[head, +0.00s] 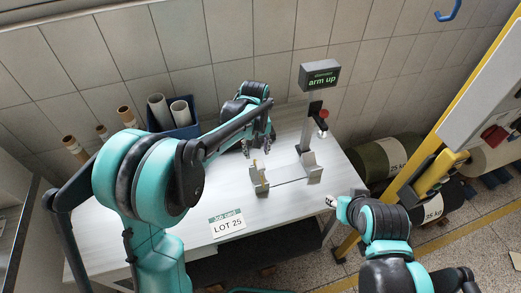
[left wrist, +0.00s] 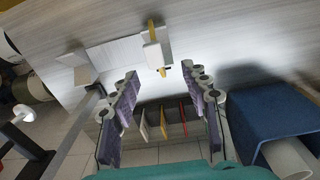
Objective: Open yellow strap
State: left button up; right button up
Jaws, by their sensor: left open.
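A small yellow strap (left wrist: 151,30) shows on a pale grey bracket (left wrist: 156,52) in the left wrist view, with another yellow bit just below the bracket. In the head view the bracket (head: 260,182) stands on the white table, with a little yellow at its top. My left gripper (left wrist: 161,76) is open and empty, its two fingers spread apart, pointing toward the bracket. In the head view my left gripper (head: 259,150) hangs just above and behind the bracket.
A second bracket (head: 311,168) stands to the right, beside a post with a display (head: 320,76) reading "arm up". A blue bin (head: 183,128) with tubes is at the back left. A LOT 25 card (head: 228,224) lies at the front.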

aim_at(260, 164)
pick_arm(q)
jog(key=shift+w+d+p, duration=0.35)
jog(key=shift+d+p, duration=0.1)
jog(key=shift+d, duration=0.1)
notch_tip(260, 164, down, 8)
jog(key=shift+w+f+b, duration=0.1)
jog(key=shift+f+b, duration=0.05)
jog(key=shift+b, duration=0.3)
grip_shut()
